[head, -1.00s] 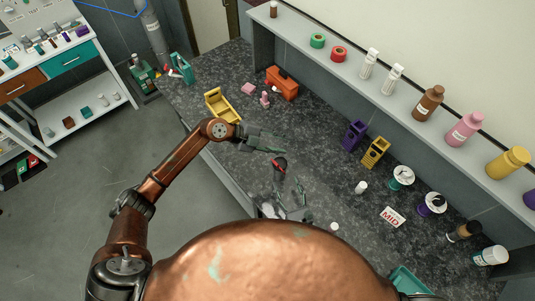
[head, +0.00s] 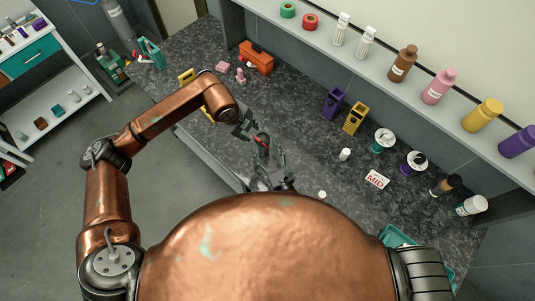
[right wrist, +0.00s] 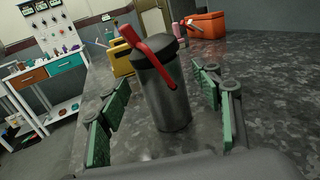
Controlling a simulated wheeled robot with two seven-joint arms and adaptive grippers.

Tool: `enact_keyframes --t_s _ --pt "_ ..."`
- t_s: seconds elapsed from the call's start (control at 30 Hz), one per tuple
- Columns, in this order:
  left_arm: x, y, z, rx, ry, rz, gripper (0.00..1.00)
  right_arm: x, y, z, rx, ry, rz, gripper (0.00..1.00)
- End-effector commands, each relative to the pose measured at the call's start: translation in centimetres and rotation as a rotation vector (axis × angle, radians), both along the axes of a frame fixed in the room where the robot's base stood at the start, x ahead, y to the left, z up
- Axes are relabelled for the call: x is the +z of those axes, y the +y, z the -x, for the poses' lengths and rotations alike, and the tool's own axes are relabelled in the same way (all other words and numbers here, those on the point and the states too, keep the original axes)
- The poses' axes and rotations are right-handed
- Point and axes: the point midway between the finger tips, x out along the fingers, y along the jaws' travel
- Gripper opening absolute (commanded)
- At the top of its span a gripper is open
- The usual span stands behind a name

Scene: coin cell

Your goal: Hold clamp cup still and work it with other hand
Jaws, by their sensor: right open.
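The clamp cup (right wrist: 165,90) is a dark grey metal cylinder with a red lever on its lid. It stands upright on the counter in the right wrist view. My right gripper (right wrist: 160,112) is open, its green pads on either side of the cup, with gaps showing. In the head view the cup's red lever (head: 262,139) shows small, and the right gripper (head: 268,163) is around the cup. My left gripper (head: 246,126) is just left of and above the cup. Its fingers are small and dark, so their opening is unclear.
A yellow bin (right wrist: 121,60) and an orange toolbox (right wrist: 208,25) stand behind the cup. Purple (head: 333,102) and yellow (head: 355,118) holders, a small white bottle (head: 344,154) and a MID sign (head: 377,179) lie to the right. The counter between them is clear.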

Motion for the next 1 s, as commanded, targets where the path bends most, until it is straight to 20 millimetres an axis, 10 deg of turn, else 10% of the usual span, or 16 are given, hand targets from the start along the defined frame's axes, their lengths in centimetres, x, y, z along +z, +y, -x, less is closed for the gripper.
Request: enact_keyframes --t_s 0.5,1.0 --pt "0.0 -0.1 0.0 -0.001 0.001 0.001 0.29 0.0 0.8 -2.0 0.000 0.001 -0.001 0.59" --pt "0.0 0.0 0.0 -0.001 0.001 0.001 0.29 0.0 0.8 -2.0 0.000 0.001 0.000 0.25"
